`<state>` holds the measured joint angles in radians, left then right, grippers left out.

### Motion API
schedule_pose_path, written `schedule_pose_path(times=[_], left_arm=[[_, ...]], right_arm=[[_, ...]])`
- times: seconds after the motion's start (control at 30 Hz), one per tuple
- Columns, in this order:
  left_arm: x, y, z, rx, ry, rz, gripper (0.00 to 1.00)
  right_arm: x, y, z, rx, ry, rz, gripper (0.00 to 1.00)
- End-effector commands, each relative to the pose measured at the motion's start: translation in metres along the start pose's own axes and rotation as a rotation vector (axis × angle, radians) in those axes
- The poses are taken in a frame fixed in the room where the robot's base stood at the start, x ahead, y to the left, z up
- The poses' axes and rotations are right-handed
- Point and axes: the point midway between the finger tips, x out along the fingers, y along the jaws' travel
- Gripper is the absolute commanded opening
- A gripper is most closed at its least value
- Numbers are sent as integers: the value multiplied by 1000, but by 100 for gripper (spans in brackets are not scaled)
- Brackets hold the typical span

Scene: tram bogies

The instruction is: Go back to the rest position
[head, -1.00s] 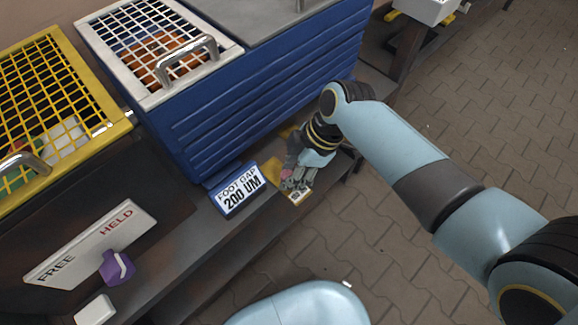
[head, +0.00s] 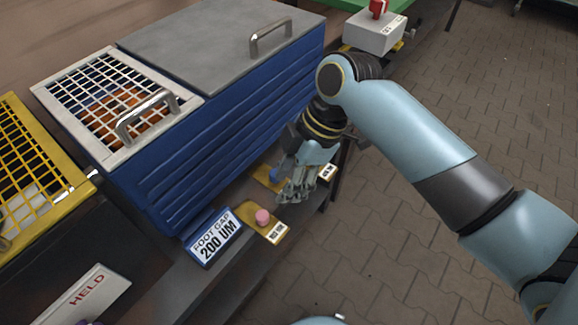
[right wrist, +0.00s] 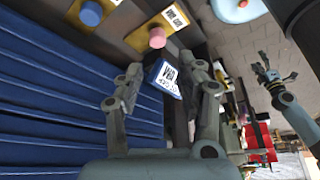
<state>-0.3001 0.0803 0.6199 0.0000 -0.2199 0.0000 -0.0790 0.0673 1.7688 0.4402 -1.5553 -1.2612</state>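My right gripper (head: 297,188) hangs fingers-down over the bench's front edge, beside a blue knob (head: 274,173) on a yellow plate. In the right wrist view its two fingers (right wrist: 165,92) stand apart with nothing gripped between them. A pink knob (head: 262,217) on another yellow labelled plate is left of the gripper, apart from it; it also shows in the right wrist view (right wrist: 157,38). My left gripper is outside the head view; in the right wrist view it appears far off at right (right wrist: 273,76), small, with its fingers spread.
A blue sign "FOOT GAP 200 UM" (head: 213,236) stands left of the pink knob. A ribbed blue cabinet (head: 240,130) with a white grille lid and handles stands behind. A yellow grille (head: 40,185) is at left. A white box (head: 375,32) is beyond. Paved floor at right is free.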

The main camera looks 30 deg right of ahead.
Motion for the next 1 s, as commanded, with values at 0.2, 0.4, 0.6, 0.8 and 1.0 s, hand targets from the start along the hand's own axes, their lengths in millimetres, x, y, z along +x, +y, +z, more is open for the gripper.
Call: schedule_pose_path(times=[0.2, 0.4, 0.6, 0.8, 1.0], left_arm=[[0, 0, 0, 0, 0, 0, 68], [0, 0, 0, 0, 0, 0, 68], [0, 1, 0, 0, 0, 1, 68], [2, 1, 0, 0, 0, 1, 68], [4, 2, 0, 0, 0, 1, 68]], right_arm=[[-7, -1, 0, 1, 1, -2, 37], [-7, 0, 0, 0, 1, -1, 37], [-7, -1, 0, 1, 1, -1, 37], [25, -37, 29, 47, -42, -94, 37], [122, -114, 129, 335, -214, -154, 37]])
